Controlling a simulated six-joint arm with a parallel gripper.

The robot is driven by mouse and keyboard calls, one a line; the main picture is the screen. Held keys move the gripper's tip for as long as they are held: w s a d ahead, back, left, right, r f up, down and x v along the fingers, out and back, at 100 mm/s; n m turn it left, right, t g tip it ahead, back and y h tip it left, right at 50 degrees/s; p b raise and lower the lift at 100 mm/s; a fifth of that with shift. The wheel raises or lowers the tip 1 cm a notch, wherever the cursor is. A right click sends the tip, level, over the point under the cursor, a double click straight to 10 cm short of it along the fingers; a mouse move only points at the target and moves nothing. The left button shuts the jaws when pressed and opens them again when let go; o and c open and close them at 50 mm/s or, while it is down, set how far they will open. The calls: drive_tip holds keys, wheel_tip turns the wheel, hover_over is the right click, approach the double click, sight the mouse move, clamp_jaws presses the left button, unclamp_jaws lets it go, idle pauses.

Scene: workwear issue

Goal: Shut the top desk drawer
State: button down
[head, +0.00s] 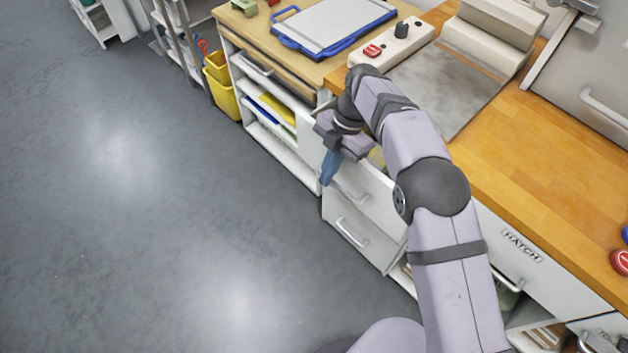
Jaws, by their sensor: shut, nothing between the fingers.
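The top desk drawer (378,197) is white with a bar handle and sits in the unit under the wooden counter. It appears pulled out, as a sliver of brownish interior (377,157) shows behind its front. My gripper (327,181) has blue fingers, shut and empty, pointing down at the left end of the drawer front. I cannot tell whether the fingers touch the front. My wrist and forearm hide much of the drawer's opening and its right part.
A lower drawer (352,235) is below it. Shelves and yellow bins (222,90) stand to the left. The grey floor (150,220) in front is clear.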

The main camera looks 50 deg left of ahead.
drive_tip(key=shift+w, duration=1.3)
drive_tip(key=shift+s, duration=0.2)
wheel_tip(320, 180, up, 10)
idle(0.6)
drive_tip(key=c, duration=2.4)
unclamp_jaws()
drive_tip(key=shift+r, duration=0.1)
drive_tip(key=shift+c, duration=0.2)
